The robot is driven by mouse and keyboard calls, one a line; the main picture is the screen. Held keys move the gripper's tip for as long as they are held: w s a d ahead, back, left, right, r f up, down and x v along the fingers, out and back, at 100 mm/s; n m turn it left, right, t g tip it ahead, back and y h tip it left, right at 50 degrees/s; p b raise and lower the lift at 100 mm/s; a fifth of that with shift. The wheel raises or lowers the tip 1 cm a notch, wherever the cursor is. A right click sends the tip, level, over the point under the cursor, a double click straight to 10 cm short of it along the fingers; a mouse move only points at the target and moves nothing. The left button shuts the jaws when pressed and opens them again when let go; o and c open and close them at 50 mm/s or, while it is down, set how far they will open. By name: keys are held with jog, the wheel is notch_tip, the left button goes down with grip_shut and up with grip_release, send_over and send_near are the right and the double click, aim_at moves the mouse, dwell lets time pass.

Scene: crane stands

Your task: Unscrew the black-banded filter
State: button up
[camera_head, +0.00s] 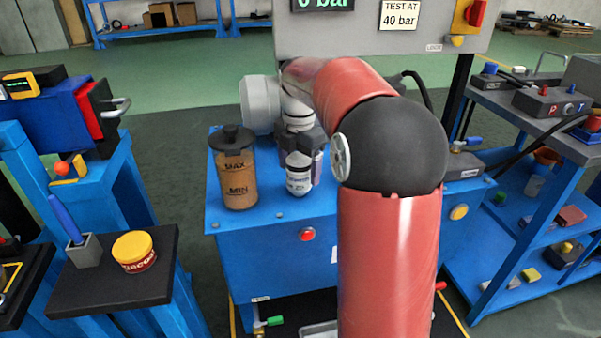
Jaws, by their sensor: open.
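A white filter canister (298,182) with a dark band and small lettering hangs under a dark filter head on the blue power unit (262,218). The band looks black or dark blue; I cannot tell which. A second, greyish canister (317,166) shows partly behind it on the right. My red arm rises in front and bends left, so its wrist is above the filters. My gripper (302,142) is small and partly merged with the dark filter heads. Its jaws are open; whether they touch a filter cannot be told.
A brown oil reservoir (238,178) marked MAX and MIN stands left of the filters. A grey gauge panel (350,28) stands behind. A yellow-lidded tub (134,251) sits on a black side shelf at left. A blue rack (520,200) is at right.

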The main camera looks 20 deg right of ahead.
jog(key=shift+c, duration=0.8)
jog(key=m, duration=1.9)
jog(key=shift+m, duration=0.4)
jog(key=m, duration=0.7)
jog(key=shift+m, duration=0.3)
jog(key=m, duration=0.3)
jog(key=shift+m, duration=0.3)
